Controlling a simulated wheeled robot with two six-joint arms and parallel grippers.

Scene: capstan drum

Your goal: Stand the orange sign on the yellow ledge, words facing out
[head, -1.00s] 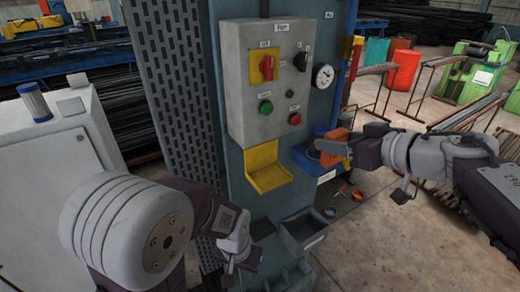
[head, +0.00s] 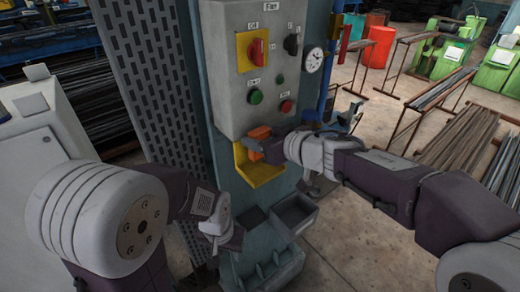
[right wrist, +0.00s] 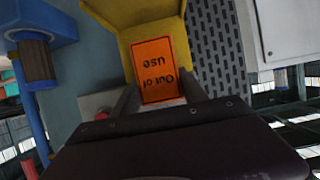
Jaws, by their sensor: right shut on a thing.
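The orange sign (head: 259,132) is at the yellow ledge (head: 262,176) under the grey control box. My right gripper (head: 256,146) is shut on it. In the right wrist view the sign (right wrist: 157,70) sits between the two fingers (right wrist: 160,100), in front of the yellow ledge (right wrist: 119,13). Its words "Out of use" face that camera and read upside down there. I cannot tell whether its lower edge touches the ledge. My left gripper (head: 226,238) is low beside the column, away from the sign; its jaws are not clear.
The control box (head: 245,75) with knobs and buttons is just above the ledge. A grey open bin (head: 294,214) is fixed below and right of the ledge. A round gauge (head: 314,60) is on the column's right. A perforated panel (head: 150,80) is at left.

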